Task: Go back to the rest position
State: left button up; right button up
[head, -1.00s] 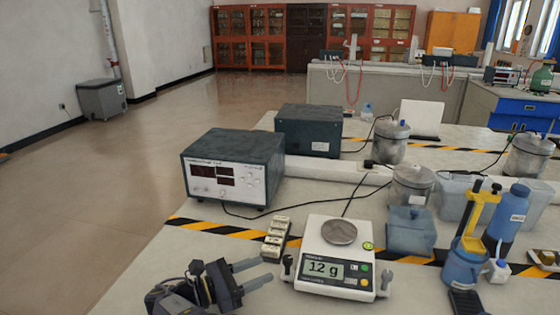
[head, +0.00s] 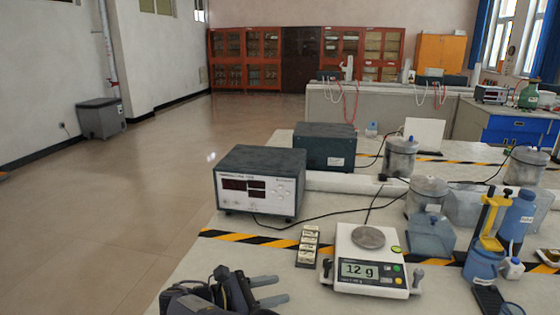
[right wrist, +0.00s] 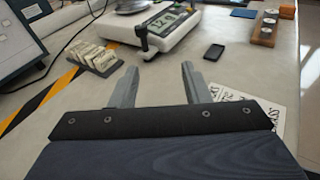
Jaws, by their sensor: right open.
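My right gripper (head: 272,289) is in the lower middle of the head view, over the front left part of the table (head: 210,268). Its two grey fingers are apart with nothing between them. They point toward the white scale (head: 368,283), with a gap to it. In the right wrist view the open fingers (right wrist: 157,80) show over bare table, and the scale (right wrist: 182,36) stands beyond them. The scale reads 12 g and bears a round metal disc (head: 368,237). My left gripper is not in view.
A small rack of labelled blocks (head: 308,246) stands left of the scale. A dark meter box (head: 259,182) is behind it. A yellow and blue stand (head: 487,245) and a blue bottle (head: 516,220) are at right. A black phone-like item (right wrist: 214,51) lies near the scale.

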jog(key=s+d+r+m+g+y+p, duration=0.25)
jog(key=s+d+m+y, duration=0.25)
jog(key=d, duration=0.6)
jog(key=s+d+r+m+g+y+p, duration=0.1)
jog(key=s+d+r+m+g+y, duration=0.3)
jog(key=d, duration=0.6)
jog(key=s+r+m+t+y+p, duration=0.1)
jog(key=s+m+t+y+p, duration=0.1)
jog(key=s+m+y, duration=0.2)
jog(key=s+d+r+m+t+y+p, duration=0.1)
jog(key=s+m+y, duration=0.4)
jog(key=s+m, duration=0.6)
jog(key=s+r+t+p, duration=0.1)
jog(key=s+t, duration=0.1)
jog(key=s, duration=0.1)
jog(key=shift+s+d+r+t, duration=0.2)
jog(key=shift+s+t, duration=0.1)
jog(key=shift+t, duration=0.05)
